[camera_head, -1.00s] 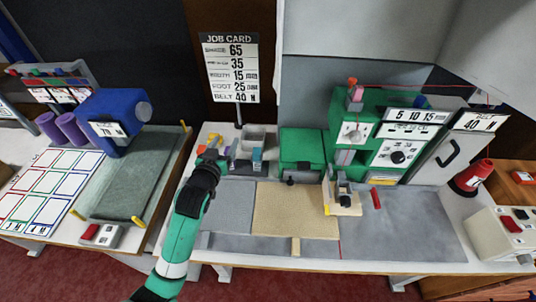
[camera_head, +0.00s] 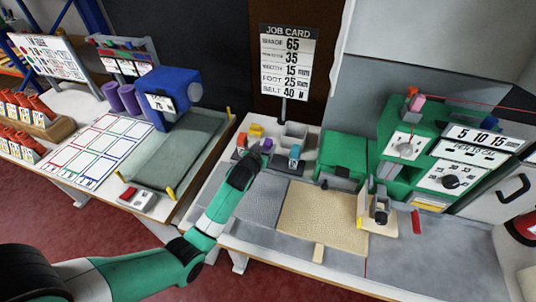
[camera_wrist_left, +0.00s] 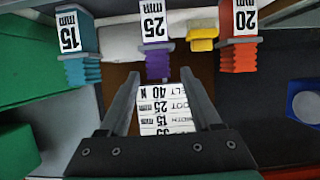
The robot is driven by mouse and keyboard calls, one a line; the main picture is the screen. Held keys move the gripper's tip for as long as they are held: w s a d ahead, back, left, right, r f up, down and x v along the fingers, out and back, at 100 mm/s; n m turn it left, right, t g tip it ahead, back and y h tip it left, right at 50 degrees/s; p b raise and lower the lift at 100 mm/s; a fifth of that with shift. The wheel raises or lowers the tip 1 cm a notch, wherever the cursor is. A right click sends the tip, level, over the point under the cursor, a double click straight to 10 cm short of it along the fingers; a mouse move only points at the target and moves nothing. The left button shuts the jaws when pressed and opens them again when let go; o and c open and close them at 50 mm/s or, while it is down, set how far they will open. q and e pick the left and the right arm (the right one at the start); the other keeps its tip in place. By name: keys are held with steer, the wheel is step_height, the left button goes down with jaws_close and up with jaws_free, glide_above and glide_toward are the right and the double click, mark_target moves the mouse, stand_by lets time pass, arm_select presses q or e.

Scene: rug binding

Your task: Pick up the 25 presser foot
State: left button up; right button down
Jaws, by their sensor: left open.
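The 25 presser foot is a purple ribbed block with a white "25 mm" label. It is upper centre in the left wrist view (camera_wrist_left: 157,62) and small in the head view (camera_head: 267,145). My left gripper (camera_head: 257,154) reaches over the bench to the foot rack. In the left wrist view its two fingers (camera_wrist_left: 159,78) are apart, and the purple foot lies in line with the gap at their tips. I cannot tell whether the foot is between them. My right gripper is not in view.
In the left wrist view the blue 15 foot (camera_wrist_left: 82,68) is on the left; a yellow piece (camera_wrist_left: 202,38) and the orange 20 foot (camera_wrist_left: 238,55) are on the right. The job card (camera_head: 288,62) stands behind the rack. A green box (camera_head: 343,155) is to the right.

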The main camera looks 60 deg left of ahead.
mark_target(266, 147)
arm_select(q)
steer(key=x, duration=0.1)
steer(key=b+x, duration=0.1)
steer(key=x, duration=0.1)
steer(key=shift+f, duration=0.4)
steer(key=shift+w+a+b, duration=0.15)
steer(key=shift+w+b, duration=0.05)
steer(key=shift+b, duration=0.1)
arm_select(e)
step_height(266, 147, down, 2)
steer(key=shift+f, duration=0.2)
arm_select(q)
jaws_close()
